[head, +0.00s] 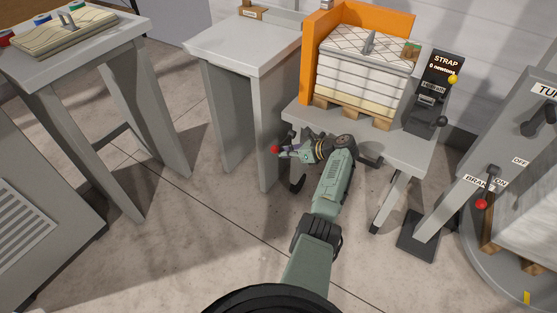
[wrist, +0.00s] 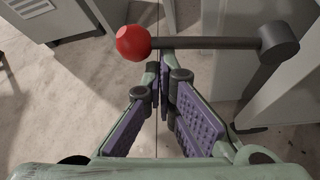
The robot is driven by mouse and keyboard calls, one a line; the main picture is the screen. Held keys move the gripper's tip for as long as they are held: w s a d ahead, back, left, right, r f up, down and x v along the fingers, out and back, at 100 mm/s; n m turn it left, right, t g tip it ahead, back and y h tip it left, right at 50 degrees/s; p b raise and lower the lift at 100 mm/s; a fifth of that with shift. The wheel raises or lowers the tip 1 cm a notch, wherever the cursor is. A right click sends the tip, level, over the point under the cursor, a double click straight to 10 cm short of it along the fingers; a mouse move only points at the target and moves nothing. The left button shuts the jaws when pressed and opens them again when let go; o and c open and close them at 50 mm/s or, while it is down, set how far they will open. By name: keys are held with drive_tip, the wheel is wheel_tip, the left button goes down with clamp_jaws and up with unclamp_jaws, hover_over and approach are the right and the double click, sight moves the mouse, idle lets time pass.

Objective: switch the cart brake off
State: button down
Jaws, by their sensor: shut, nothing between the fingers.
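A lever with a red ball knob (head: 275,149) is at my gripper in the head view, beside the cart-like grey table. In the wrist view its red knob (wrist: 133,43) is at the left and its dark bar (wrist: 205,43) runs right to a round pivot (wrist: 279,43). My gripper (head: 287,151) is shut and empty. In the wrist view its fingertips (wrist: 161,70) lie just below the bar, close to the knob; I cannot tell whether they touch it. No label shows on this lever. Another red-knobbed lever (head: 481,203) sits on a post marked BRAKE, ON and OFF.
The grey table (head: 420,149) carries a pallet stack (head: 365,75) with an orange guard (head: 306,72) and a STRAP device (head: 432,95). Another grey table (head: 245,45) stands left of it. Bare floor (head: 190,220) lies at the left of my arm.

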drive_tip(key=shift+w+d+r+m+y+p, duration=0.1)
drive_tip(key=shift+w+r+m+p, duration=0.1)
drive_tip(key=shift+r, duration=0.4)
drive_tip(key=shift+w+d+r+m+y+p, duration=0.1)
drive_tip(key=shift+r+p, duration=0.05)
drive_tip(key=shift+r, duration=0.4)
drive_tip(key=shift+w+d+r+m+y+p, duration=0.1)
drive_tip(key=shift+r+p, duration=0.1)
drive_tip(key=shift+r, duration=0.4)
approach(279, 146)
wheel_tip(279, 146, down, 2)
drive_tip(key=s+d, duration=0.2)
drive_tip(key=d, duration=0.1)
drive_tip(key=shift+s+a+g, duration=0.1)
drive_tip(key=shift+s+g, duration=0.05)
drive_tip(key=shift+g, duration=0.15)
